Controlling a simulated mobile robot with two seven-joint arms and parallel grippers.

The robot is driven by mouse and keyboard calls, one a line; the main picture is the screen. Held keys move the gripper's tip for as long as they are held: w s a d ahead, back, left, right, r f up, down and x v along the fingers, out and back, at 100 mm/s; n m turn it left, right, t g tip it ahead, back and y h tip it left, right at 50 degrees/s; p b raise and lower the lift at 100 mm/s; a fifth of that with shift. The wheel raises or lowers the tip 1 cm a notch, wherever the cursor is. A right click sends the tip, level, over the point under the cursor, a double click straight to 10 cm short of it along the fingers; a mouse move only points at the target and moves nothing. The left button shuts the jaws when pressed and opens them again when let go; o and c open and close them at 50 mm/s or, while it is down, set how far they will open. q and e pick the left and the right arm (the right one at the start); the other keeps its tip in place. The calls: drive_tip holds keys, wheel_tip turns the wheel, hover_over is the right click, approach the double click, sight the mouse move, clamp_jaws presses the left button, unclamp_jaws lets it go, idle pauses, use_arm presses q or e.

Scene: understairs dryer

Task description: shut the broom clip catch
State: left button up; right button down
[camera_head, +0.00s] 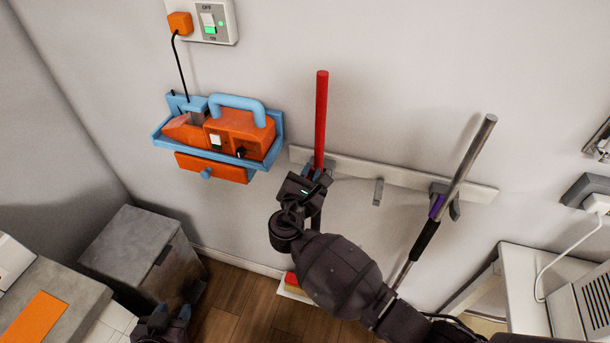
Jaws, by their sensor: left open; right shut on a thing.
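A red broom handle (321,115) stands nearly upright against the pale wall rail (345,163). My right gripper (317,178) is at the rail's left part, shut on the red handle as far as I can see. The gripper and its arm cover the lower handle and most of the clip there, so I cannot see whether its catch is open or shut. My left gripper (168,322) is open and empty, low at the bottom edge, well away from the rail.
A grey pole (466,160) leans in a dark clip (446,200) on the rail's right. A bare hook (378,192) is between. A blue wall holder (278,145) with an orange device (240,133) hangs left. A grey box (135,250) and white table (525,280) flank the floor.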

drive_tip(key=m, duration=0.1)
drive_tip(key=d+m+b, duration=0.1)
drive_tip(key=shift+s+d+f+m+b, duration=0.1)
drive_tip(key=shift+s+f+m+b, duration=0.2)
drive_tip(key=shift+f, duration=0.1)
idle(0.3)
drive_tip(key=c, duration=1.1)
unclamp_jaws()
